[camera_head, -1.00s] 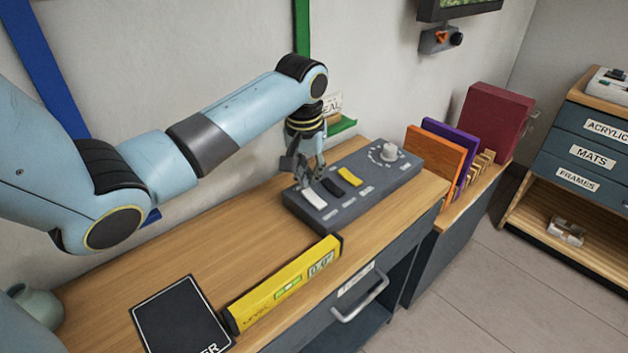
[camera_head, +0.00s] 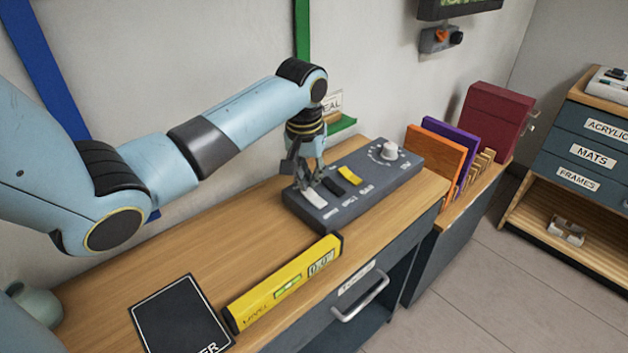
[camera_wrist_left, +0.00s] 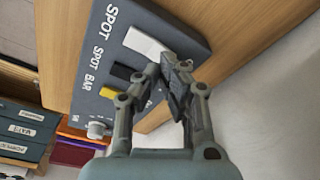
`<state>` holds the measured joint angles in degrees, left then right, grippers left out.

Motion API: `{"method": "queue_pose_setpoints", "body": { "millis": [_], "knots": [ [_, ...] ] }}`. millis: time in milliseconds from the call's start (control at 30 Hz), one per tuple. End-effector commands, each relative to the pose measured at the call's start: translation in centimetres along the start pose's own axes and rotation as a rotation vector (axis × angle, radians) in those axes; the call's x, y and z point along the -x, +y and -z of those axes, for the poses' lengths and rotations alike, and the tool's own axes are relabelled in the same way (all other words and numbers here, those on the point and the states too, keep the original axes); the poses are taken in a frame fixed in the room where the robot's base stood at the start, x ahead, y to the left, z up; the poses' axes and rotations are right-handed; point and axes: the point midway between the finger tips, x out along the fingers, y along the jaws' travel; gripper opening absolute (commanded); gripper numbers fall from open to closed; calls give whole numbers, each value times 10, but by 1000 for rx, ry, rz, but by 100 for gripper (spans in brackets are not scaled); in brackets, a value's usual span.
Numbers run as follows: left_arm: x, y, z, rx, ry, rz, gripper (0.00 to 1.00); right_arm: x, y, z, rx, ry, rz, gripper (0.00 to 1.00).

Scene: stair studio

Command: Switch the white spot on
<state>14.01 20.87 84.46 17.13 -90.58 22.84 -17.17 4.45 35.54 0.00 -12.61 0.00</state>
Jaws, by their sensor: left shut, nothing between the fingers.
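A grey switch box (camera_head: 398,180) stands on the wooden bench, with a white, a black and a yellow rocker in a row and a round knob at its far right end. The white rocker (camera_head: 316,200) is at the near left end. It also shows in the left wrist view (camera_wrist_left: 145,42), in line with a SPOT label. My left gripper (camera_head: 309,184) is shut and empty, pointing down, its tips right at the back edge of the white rocker. I cannot tell whether they touch it or which way it is tipped. My right gripper is out of view.
A yellow level (camera_head: 285,284) and a black card (camera_head: 181,318) lie on the bench in front and to the left. The wall is close behind.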

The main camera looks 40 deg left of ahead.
Motion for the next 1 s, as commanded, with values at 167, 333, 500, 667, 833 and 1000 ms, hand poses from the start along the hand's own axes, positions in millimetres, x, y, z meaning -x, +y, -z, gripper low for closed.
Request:
{"method": "queue_pose_setpoints", "body": {
  "millis": [167,333,500,667,833,1000],
  "knots": [
    [-3,0,-1,0,-1,0,0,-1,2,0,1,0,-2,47],
    [-6,0,-1,0,-1,0,0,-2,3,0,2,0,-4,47],
    [-8,0,-2,0,-1,0,0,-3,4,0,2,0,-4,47],
    [-11,0,-2,0,0,0,0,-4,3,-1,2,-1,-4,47],
    [-13,0,-2,0,0,0,0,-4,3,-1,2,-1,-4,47],
    [-16,0,-3,0,0,0,0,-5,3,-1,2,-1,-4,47]
  ]
}}
